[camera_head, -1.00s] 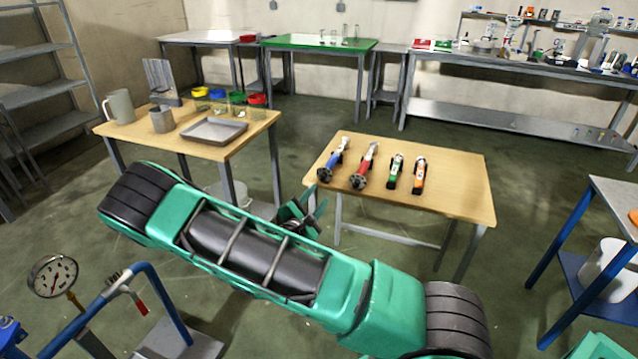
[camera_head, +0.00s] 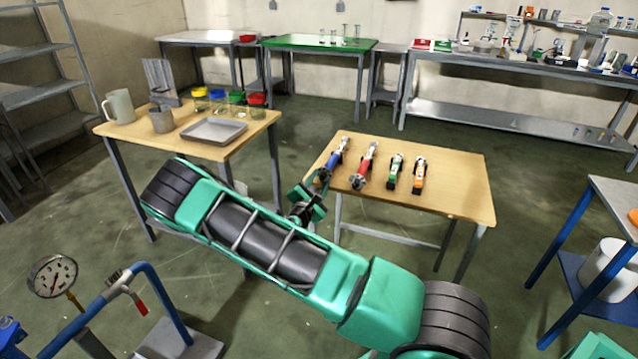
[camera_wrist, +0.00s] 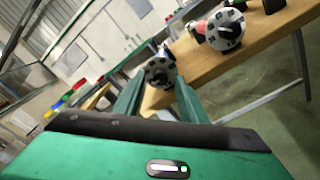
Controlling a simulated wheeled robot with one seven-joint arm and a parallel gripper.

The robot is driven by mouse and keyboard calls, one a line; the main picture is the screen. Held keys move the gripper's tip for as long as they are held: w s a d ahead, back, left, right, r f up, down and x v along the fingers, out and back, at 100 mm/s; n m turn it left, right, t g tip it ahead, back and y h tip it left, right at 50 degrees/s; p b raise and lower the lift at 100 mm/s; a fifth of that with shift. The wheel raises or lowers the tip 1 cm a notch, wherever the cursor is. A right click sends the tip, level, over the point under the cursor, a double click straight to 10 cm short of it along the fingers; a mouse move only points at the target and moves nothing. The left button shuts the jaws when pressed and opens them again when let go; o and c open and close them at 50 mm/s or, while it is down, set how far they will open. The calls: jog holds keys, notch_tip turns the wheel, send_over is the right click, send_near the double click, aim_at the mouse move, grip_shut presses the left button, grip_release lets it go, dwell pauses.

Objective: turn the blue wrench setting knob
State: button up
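The blue wrench (camera_head: 337,160) lies at the left end of a row of wrenches on the right wooden table. Its round dial-like setting knob (camera_head: 324,175) is at its near end, by the table's left edge. In the wrist view this grey knob (camera_wrist: 160,73) shows its marked face, just beyond my fingertips and framed between them. My gripper (camera_head: 312,190) is just in front of and below the knob in the head view. In the wrist view my gripper (camera_wrist: 159,88) is open, with nothing held. I cannot tell whether the fingers touch the knob.
Beside it lie the red wrench (camera_head: 366,166), whose dial (camera_wrist: 226,30) is near in the wrist view, the green one (camera_head: 394,172) and the orange one (camera_head: 419,175). A left table (camera_head: 262,122) holds jars, a mug and a tray (camera_head: 214,131).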

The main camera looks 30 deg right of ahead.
jog(key=shift+w+d, duration=0.15)
jog(key=shift+d, duration=0.05)
grip_shut()
jog(key=shift+m, duration=0.4)
jog(key=m, duration=0.3)
jog(key=shift+m, duration=2.6)
jog(key=shift+f, duration=0.1)
